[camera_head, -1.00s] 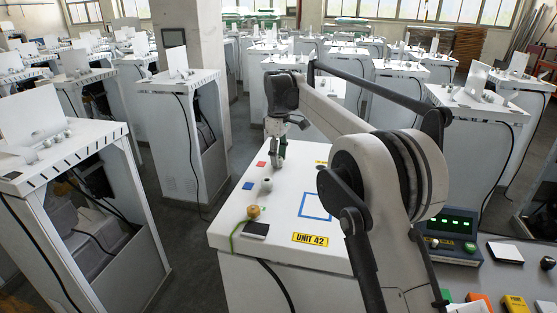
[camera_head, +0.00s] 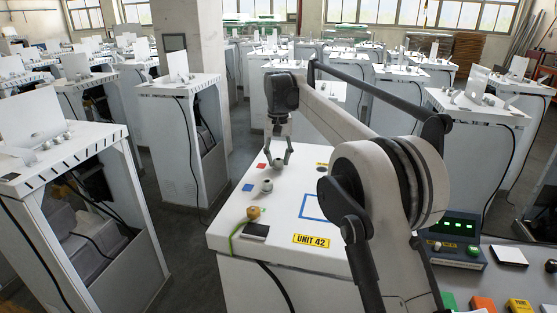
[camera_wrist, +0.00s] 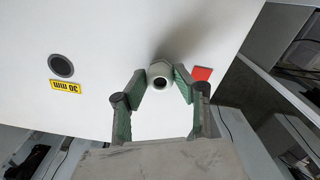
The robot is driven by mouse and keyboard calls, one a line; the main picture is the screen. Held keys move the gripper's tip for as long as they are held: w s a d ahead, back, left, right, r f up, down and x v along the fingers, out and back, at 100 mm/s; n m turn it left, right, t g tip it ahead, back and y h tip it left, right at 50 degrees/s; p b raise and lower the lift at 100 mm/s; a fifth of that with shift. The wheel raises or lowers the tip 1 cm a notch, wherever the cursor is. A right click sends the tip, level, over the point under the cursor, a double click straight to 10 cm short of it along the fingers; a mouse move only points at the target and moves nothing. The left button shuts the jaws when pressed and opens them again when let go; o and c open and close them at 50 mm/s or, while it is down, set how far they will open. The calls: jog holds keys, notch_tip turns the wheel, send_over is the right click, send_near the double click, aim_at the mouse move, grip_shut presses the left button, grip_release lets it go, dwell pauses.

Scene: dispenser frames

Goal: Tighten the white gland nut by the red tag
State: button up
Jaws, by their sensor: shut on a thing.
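The white gland nut (camera_wrist: 160,72) shows in the wrist view as a pale grey-white ring with a dark bore, standing on the white top. The red tag (camera_wrist: 202,74) lies just right of it. My gripper (camera_wrist: 161,80) has its green-padded fingers on both sides of the nut and is shut on it. In the head view my gripper (camera_head: 279,161) points down at the top beside the red tag (camera_head: 261,165). The nut is small there and mostly hidden by the fingers.

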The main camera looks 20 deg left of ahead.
aim_at(278, 159)
jog(key=m, duration=0.3)
jog(key=shift+m, duration=2.1)
jog(key=o, duration=1.1)
jog(key=shift+o, duration=0.2)
jog(key=shift+r, duration=0.1)
jog(key=shift+r, duration=3.7)
